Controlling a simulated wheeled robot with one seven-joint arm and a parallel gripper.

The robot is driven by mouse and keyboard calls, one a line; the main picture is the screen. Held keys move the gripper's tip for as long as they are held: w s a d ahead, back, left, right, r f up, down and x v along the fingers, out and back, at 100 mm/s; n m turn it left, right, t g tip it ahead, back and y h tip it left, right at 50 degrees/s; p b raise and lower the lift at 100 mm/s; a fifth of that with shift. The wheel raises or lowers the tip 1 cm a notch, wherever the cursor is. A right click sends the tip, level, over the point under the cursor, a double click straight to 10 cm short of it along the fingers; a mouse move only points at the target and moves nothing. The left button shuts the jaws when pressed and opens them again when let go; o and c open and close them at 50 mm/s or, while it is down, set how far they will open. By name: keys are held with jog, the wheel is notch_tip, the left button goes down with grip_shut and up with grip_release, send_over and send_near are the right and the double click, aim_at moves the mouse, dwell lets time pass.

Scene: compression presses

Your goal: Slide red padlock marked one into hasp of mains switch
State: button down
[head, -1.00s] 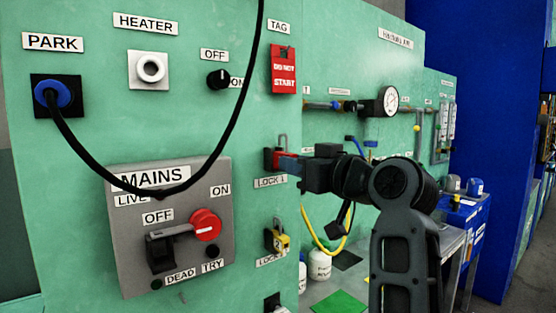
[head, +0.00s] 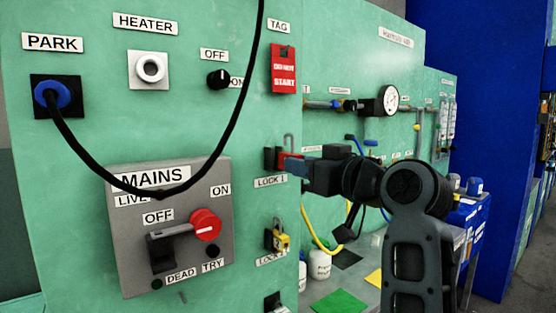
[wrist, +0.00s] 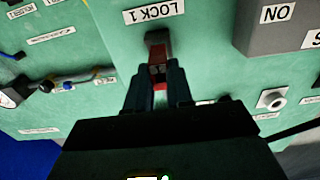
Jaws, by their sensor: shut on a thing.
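The red padlock (head: 289,158) has its grey shackle pointing up. It stands just right of its black holder (head: 269,158) above the LOCK 1 label. My gripper (head: 300,163) is shut on the padlock's body. In the wrist view the red body (wrist: 158,84) shows between my two fingers, and the marking on it cannot be read. The mains switch (head: 215,262) is a grey box at the lower left, with a red knob (head: 205,225) and a grey handle pointing left, under OFF. A black hasp part (head: 162,255) sits below the handle's left end.
A black cable (head: 110,178) loops across the panel in front of the MAINS label. A yellow padlock (head: 281,242) hangs in the lower holder. A red tag (head: 283,70) hangs above. The panel between the switch box and the holders is clear.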

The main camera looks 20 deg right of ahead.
dwell(0.3)
jog(key=shift+p+v, duration=0.35)
jog(key=shift+v, duration=1.65)
jog(key=shift+f, duration=0.1)
